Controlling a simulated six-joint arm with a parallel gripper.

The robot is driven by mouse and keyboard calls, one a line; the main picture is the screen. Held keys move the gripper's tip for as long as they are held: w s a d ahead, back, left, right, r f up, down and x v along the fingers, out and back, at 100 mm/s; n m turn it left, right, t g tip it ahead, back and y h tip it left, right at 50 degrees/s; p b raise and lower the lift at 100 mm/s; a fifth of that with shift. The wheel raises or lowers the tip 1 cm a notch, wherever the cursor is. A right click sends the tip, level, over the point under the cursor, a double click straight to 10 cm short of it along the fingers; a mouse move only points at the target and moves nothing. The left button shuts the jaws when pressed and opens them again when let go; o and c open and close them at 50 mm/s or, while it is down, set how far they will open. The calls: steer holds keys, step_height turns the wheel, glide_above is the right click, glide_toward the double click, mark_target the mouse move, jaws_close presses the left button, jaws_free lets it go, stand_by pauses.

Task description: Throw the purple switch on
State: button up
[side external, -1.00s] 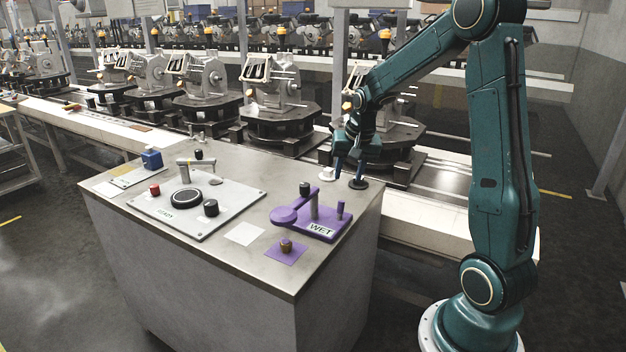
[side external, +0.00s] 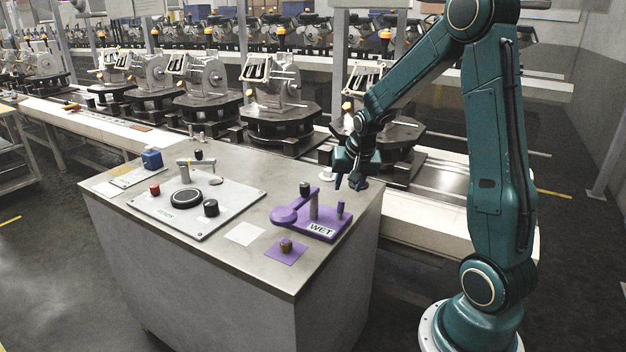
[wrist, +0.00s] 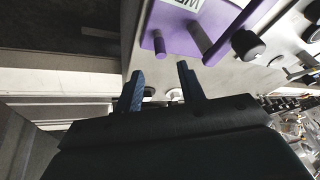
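The purple switch (side external: 326,223) sits at the right part of the console top. It has a purple base with a WET label, a grey post, a lever with a black knob (side external: 305,188) and round purple end, and a short purple peg (side external: 340,208). My gripper (side external: 348,184) is open and empty, low near the console's far right corner, behind the peg and apart from the switch. In the wrist view the two fingertips (wrist: 160,72) point toward the purple base (wrist: 178,38), with the peg (wrist: 160,44) just beyond them. The lever's knob (wrist: 248,45) is further right.
A grey plate (side external: 197,207) with black knobs and a lever fills the console's left half. A purple square with a brass knob (side external: 286,246) and a blank white card (side external: 245,234) lie in front. A conveyor with machine fixtures (side external: 278,100) runs behind.

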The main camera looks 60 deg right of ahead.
mark_target(342, 203)
steer(key=shift+x, duration=5.35)
steer(key=shift+d, duration=0.1)
steer(key=shift+c, duration=0.2)
jaws_close()
